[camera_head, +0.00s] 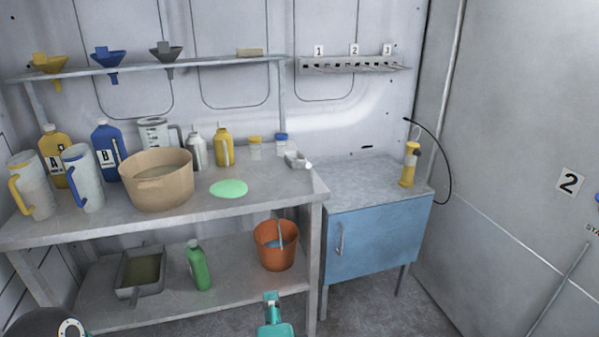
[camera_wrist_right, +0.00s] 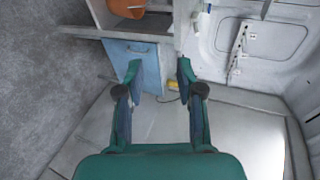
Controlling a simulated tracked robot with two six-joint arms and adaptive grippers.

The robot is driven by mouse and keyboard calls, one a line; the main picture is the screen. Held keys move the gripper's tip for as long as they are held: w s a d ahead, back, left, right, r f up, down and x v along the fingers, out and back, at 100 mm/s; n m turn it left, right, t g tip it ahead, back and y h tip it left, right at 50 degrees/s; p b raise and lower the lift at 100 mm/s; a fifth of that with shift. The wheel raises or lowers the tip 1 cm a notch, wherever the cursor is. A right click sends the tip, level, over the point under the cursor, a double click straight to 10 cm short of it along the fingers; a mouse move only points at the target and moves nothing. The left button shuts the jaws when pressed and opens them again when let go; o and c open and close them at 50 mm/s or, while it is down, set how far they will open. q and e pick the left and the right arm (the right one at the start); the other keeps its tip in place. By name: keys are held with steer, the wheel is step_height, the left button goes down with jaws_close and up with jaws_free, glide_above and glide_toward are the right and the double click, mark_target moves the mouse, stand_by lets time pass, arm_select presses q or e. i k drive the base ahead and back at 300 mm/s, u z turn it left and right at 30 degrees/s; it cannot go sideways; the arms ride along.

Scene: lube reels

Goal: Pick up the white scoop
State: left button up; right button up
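The white scoop (camera_head: 296,160) lies near the right end of the grey workbench (camera_head: 262,192), in front of two small jars. Its pale handle end points to the right. My right gripper (camera_head: 271,296) is at the bottom middle of the head view, in front of the bench, lower in the picture than the scoop and well apart from it. In the right wrist view my right gripper (camera_wrist_right: 158,72) has its fingers spread with nothing between them. I cannot make out the scoop in that view. My left gripper is not in view.
A tan tub (camera_head: 158,185), jugs and bottles fill the bench's left side. A green disc (camera_head: 229,188) lies left of the scoop. An orange bucket (camera_head: 275,246) stands on the lower shelf.

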mark_target(300, 161)
steer(key=z, duration=1.25)
steer(key=i, duration=3.15)
steer(key=u, duration=2.55)
steer(key=i, duration=0.25)
steer(key=u, duration=0.35)
